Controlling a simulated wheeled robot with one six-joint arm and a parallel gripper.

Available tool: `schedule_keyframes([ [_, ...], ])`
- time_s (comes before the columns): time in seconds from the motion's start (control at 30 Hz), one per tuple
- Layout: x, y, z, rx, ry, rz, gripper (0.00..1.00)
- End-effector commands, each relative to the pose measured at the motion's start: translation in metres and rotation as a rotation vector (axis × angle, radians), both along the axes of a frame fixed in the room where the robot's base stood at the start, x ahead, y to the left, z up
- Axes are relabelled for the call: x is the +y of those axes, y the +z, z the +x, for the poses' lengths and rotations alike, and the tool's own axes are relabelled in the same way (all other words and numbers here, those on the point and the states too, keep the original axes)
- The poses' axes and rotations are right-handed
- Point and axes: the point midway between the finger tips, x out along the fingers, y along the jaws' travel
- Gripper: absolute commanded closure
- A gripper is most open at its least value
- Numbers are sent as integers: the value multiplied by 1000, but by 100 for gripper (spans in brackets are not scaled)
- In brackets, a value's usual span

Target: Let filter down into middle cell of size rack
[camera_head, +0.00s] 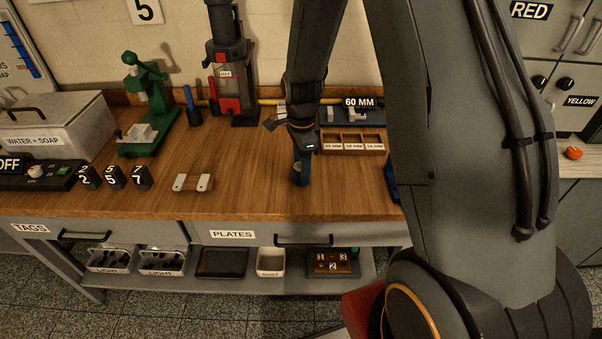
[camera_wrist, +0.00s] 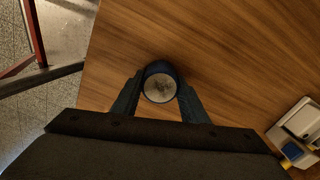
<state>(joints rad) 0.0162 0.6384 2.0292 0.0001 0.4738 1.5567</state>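The filter (camera_wrist: 160,86) is a short dark cylinder with a pale, mottled round end. In the wrist view my gripper (camera_wrist: 158,98) has one finger against each side of it, shut on it. In the head view my gripper (camera_head: 300,173) points down low over the front middle of the wooden bench; I cannot tell whether the filter touches the wood. The size rack (camera_head: 352,152) is a wooden tray with three cells in a row and white labels in front, behind and right of my gripper. Its middle cell (camera_head: 353,140) looks empty.
A 60 MM block (camera_head: 372,116) stands behind the rack. Black number blocks (camera_head: 113,177), a green press (camera_head: 147,100) and a grey-red machine (camera_head: 229,75) stand further left and back.

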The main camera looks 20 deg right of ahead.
Motion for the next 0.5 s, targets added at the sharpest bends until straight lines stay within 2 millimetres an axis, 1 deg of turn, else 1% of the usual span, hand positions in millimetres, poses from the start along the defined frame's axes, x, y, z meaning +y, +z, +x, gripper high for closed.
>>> schedule_keyframes([
  [0.03,0,0,0,0,0,0,82],
  [0.07,0,0,0,0,0,0,86],
  [0.3,0,2,0,-1,0,0,86],
  [0.37,0,6,0,-1,0,0,86],
  [0.5,0,24,1,-4,0,0,86],
])
